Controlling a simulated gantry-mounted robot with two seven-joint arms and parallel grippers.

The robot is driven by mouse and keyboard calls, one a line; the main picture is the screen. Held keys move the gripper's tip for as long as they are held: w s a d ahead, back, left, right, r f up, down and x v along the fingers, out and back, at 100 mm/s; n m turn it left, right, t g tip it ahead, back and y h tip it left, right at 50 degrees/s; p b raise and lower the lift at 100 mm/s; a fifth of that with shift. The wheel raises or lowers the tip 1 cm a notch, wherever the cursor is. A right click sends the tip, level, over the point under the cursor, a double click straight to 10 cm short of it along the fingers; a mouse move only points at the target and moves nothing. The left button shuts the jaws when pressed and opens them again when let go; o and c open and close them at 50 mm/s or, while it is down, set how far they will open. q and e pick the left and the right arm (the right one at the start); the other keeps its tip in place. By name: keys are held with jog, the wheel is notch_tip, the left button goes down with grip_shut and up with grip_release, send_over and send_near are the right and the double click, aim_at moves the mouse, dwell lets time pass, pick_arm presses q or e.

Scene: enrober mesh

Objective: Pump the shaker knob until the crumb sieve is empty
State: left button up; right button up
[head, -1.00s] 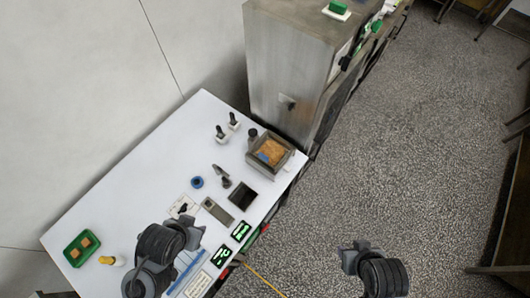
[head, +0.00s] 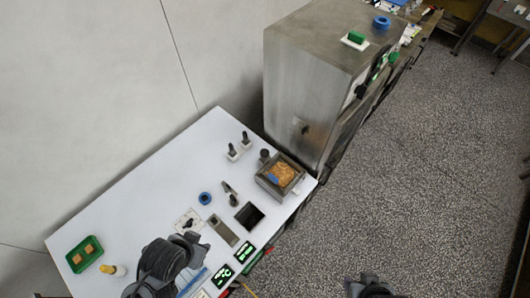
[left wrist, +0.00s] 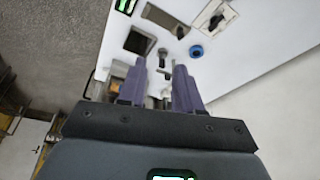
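My left gripper (head: 196,238) is over the table's front part, apart from the sieve. In the left wrist view its fingers (left wrist: 159,85) are spread with a gap between them, and they partly hide what lies beyond. My right gripper (head: 368,280) is at the bottom edge, over the floor, mostly cut off.
A tall metal cabinet (head: 310,90) stands right behind the sieve. The table's left middle is clear.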

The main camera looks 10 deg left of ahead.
pick_arm(q)
grip_shut()
dwell(1.7)
